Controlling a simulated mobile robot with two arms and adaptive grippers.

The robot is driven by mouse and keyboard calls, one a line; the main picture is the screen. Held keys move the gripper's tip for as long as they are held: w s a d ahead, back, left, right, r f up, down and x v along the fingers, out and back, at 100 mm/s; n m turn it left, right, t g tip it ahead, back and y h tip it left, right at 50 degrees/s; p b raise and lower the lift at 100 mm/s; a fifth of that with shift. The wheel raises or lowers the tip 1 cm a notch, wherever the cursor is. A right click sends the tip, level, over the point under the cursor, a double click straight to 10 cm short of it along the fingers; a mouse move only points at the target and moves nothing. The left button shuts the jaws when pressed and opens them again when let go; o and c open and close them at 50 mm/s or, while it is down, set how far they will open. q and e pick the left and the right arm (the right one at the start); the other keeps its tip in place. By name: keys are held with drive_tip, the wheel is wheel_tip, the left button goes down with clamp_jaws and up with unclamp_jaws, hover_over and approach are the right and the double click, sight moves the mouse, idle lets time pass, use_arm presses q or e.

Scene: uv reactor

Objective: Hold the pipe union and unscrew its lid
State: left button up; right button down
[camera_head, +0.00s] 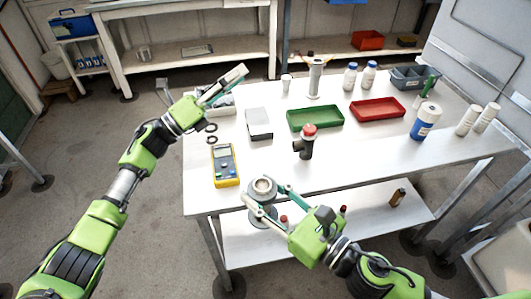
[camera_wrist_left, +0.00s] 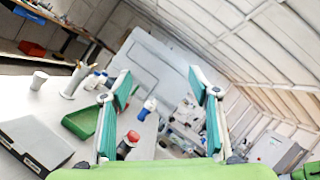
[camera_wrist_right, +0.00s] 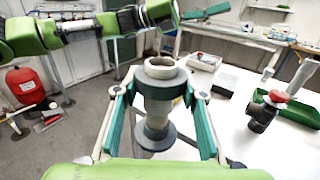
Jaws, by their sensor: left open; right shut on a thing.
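The pipe union (camera_head: 262,187) is a grey fitting with an open round top, a narrower body and a wide lower flange. My right gripper (camera_head: 265,195) is shut on it near the table's front edge. In the right wrist view the union (camera_wrist_right: 158,108) stands upright between the two fingers, with a thick collar (camera_wrist_right: 160,72) at its top; I cannot tell whether this is the lid. My left gripper (camera_head: 236,76) is open and empty, raised near the table's back left corner, well away from the union. Its spread fingers show in the left wrist view (camera_wrist_left: 160,84).
On the white table are a yellow multimeter (camera_head: 225,166), a grey-white box (camera_head: 259,124), a dark pipe with a red cap (camera_head: 304,149), a green tray (camera_head: 315,127), a red tray (camera_head: 377,116) and a blue-labelled bottle (camera_head: 425,122). The front middle tabletop is clear.

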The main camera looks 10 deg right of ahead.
use_arm(q)
drive_tip(key=s+d+r+m+g+y, duration=0.2)
drive_tip(key=s+d+r+m+g, duration=0.2)
drive_tip(key=s+d+m+g, duration=0.5)
drive_tip(key=s+d+r+m+g+y, duration=0.3)
drive_tip(key=s+d+m+g, duration=0.3)
drive_tip(key=s+m, duration=0.6)
drive_tip(key=m+t+y, duration=0.5)
drive_tip(key=m+y, duration=1)
drive_tip(key=m, duration=0.4)
hover_over(266, 183)
drive_tip(key=f, duration=0.8)
drive_tip(key=shift+s+d+f, duration=0.15)
drive_tip(key=shift+d+f, duration=0.05)
drive_tip(key=shift+d, duration=0.1)
drive_tip(key=shift+a+f+t, duration=0.1)
drive_tip(key=shift+a+t, duration=0.2)
drive_tip(key=shift+t, duration=0.1)
drive_tip(key=shift+w+a+f, duration=0.1)
drive_tip(key=shift+w+f, duration=0.1)
drive_tip(key=shift+f, duration=3.7)
